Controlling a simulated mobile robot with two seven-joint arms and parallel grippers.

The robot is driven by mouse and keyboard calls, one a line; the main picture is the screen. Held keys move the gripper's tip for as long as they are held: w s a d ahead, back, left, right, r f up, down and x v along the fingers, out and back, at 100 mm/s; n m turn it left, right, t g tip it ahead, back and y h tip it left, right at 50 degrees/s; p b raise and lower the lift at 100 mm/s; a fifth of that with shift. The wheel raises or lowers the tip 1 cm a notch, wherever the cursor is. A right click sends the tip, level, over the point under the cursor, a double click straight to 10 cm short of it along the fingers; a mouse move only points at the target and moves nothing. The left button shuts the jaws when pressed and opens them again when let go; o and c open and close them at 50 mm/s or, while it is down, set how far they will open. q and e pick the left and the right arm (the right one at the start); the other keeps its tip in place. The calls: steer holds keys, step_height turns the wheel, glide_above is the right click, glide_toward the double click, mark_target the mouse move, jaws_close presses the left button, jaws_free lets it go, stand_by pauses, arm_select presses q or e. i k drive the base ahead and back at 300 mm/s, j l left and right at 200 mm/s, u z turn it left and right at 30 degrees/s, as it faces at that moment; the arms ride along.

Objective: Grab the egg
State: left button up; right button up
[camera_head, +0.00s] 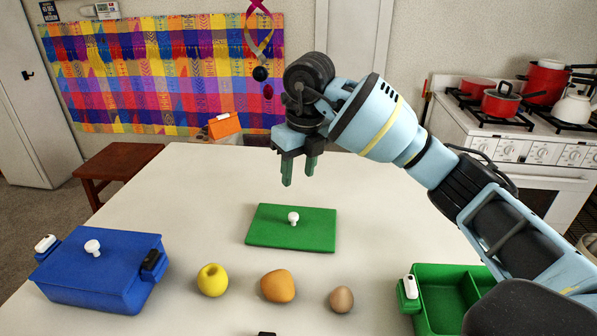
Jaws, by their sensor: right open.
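The egg (341,299) is small and brown. It lies on the white table at the front, right of an orange fruit (278,286). My right gripper (299,176) has green fingers that point down. It is open and empty, high above the table, behind and to the left of the egg. My left gripper is not in view.
A yellow apple (212,280) lies left of the orange fruit. A lidded blue crate (90,288) stands at left. A green lid (291,238) with a white knob lies mid-table. An open green crate (428,310) stands right of the egg, partly behind my arm. The white table (190,190) is clear at the back left.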

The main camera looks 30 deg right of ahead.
mark_target(341, 300)
steer(key=k+j, duration=0.7)
steer(key=k, duration=0.2)
